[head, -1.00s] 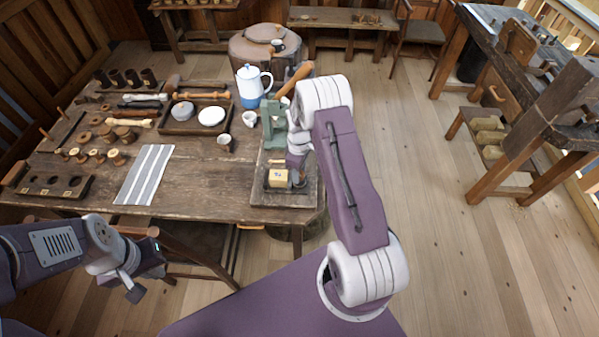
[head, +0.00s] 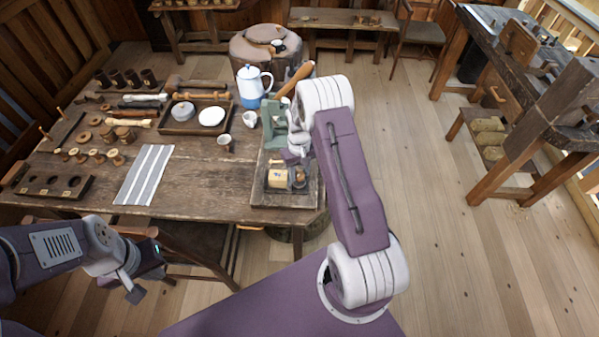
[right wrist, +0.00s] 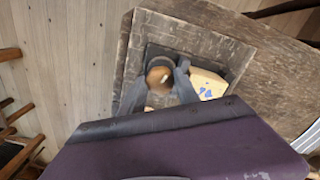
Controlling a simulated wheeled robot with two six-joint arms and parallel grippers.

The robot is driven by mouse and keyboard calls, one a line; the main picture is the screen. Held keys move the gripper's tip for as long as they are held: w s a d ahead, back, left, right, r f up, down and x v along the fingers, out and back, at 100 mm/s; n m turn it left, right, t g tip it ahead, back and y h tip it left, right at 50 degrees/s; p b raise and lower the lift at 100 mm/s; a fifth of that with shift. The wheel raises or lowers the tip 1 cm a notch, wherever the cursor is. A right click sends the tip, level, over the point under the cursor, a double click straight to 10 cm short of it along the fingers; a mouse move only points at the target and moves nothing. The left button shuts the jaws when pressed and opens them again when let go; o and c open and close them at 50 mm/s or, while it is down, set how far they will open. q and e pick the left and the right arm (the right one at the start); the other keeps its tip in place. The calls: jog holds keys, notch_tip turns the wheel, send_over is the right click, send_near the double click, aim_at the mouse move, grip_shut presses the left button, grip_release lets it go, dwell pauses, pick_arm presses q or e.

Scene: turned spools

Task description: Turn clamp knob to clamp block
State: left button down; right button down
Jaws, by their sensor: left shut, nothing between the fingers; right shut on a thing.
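The yellow wooden block (head: 278,179) sits in the clamp on a square wooden tray at the near right corner of the bench. It also shows in the right wrist view (right wrist: 208,84), with blue marks on its face. The round brown clamp knob (right wrist: 158,77) is just beside the block. My right gripper (right wrist: 161,83) reaches down around the knob, one finger on each side, shut on it. In the head view the arm and wrist partly hide the knob. My left gripper (head: 140,287) is shut and empty, off the bench's near edge at the lower left.
A green press (head: 273,122) with a wooden handle stands behind the clamp on the tray (head: 262,197). A cup (head: 225,142), a striped cloth (head: 144,175), a blue-white pot (head: 250,88) and several spools lie to the left.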

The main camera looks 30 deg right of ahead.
aim_at(299, 173)
jog(key=shift+w+d+r, duration=0.1)
jog(key=shift+w+r, duration=0.1)
jog(key=shift+w, duration=0.05)
dwell(0.3)
jog(key=c, duration=1.2)
grip_release()
jog(key=shift+s+f, duration=0.1)
notch_tip(299, 173, up, 9)
jog(key=shift+r+b, duration=0.1)
jog(key=shift+b, duration=0.45)
